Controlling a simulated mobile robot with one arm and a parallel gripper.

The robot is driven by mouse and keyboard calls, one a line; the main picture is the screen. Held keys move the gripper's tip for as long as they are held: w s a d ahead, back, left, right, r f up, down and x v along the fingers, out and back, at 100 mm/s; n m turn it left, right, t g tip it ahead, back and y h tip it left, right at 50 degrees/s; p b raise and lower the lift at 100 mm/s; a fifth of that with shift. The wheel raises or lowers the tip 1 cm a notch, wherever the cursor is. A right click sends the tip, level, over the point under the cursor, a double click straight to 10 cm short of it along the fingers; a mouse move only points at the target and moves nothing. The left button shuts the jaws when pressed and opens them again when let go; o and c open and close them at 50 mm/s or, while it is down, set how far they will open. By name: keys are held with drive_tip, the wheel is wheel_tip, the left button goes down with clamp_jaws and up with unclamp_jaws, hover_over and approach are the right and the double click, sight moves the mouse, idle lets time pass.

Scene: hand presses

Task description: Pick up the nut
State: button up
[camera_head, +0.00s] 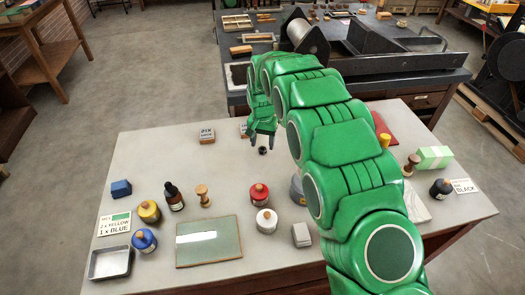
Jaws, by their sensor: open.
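A small dark nut (262,150) lies on the pale table top, behind the red-lidded jar. My gripper (263,143) hangs from my green arm and points down, just above and behind the nut. Its fingers are apart and nothing shows between them. The picture is too small to tell the exact height of the fingertips over the nut.
On the table (150,150) stand a red jar (259,195), a white jar (266,221), a brown bottle (174,197), a wooden stamp (203,196) and a glass plate (208,242). The table's back left is clear.

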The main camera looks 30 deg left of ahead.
sight(262, 150)
drive_tip(key=shift+f, duration=1.6)
drive_tip(key=shift+c, duration=0.2)
clamp_jaws()
drive_tip(key=shift+r, duration=0.1)
